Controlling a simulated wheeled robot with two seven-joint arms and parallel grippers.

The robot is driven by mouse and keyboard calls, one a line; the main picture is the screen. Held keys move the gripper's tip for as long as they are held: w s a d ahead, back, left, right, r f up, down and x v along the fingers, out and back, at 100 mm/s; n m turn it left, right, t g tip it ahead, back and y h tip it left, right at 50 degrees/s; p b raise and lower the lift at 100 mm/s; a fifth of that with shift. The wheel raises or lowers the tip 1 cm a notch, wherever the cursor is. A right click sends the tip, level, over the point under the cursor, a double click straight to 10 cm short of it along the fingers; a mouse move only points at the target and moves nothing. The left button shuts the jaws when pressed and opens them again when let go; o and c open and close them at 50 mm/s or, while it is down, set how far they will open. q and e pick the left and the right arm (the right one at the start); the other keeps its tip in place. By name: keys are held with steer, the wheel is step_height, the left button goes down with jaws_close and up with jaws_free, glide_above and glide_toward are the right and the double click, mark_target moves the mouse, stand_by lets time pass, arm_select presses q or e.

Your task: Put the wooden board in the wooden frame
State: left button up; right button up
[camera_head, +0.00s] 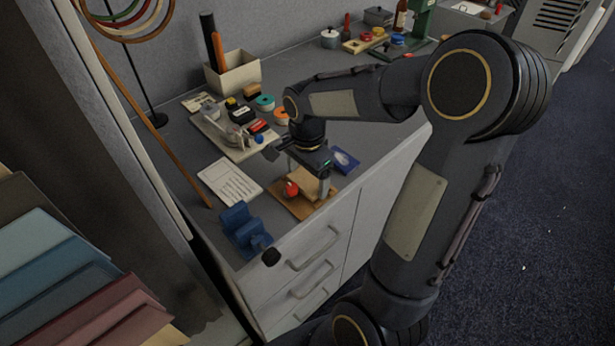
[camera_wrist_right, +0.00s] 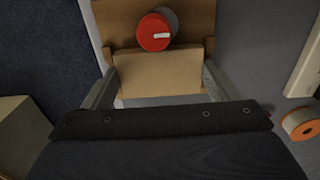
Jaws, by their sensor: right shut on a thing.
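My right gripper (camera_head: 308,181) is low over the near part of the table. In the wrist view, its two fingers (camera_wrist_right: 160,78) are on opposite sides of a light tan wooden board (camera_wrist_right: 158,70); it is shut on this board. The board also shows under the gripper in the head view (camera_head: 307,183). Just beyond it is a brown wooden piece (camera_wrist_right: 199,18), flat on the table in the head view (camera_head: 300,208), with a red round knob (camera_wrist_right: 154,32) on it. I cannot tell whether this piece is the wooden frame, or whether the board touches it. My left gripper is not in view.
A blue stepped block (camera_head: 243,230) and a white printed sheet (camera_head: 230,181) lie left of the brown piece. A blue card (camera_head: 344,160) lies to its right. A tray (camera_head: 222,137) with several small items stands behind. Drawers are below the table's front edge.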

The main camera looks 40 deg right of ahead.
mark_target(308, 181)
steer(key=shift+f, duration=0.2)
steer(key=shift+f, duration=0.15)
steer(key=o, duration=1)
steer(key=shift+r, duration=0.55)
step_height(308, 181, up, 11)
steer(key=p, duration=0.2)
steer(key=s+a+f+n+t+y, duration=0.2)
steer(key=s+a+n+t, duration=0.3)
steer(key=s+a+n, duration=0.6)
steer(key=s+n+y, duration=0.1)
steer(key=s+n, duration=0.3)
steer(key=shift+a+f+t+y, duration=0.3)
steer(key=shift+f+y, duration=0.05)
steer(key=shift+y, duration=0.05)
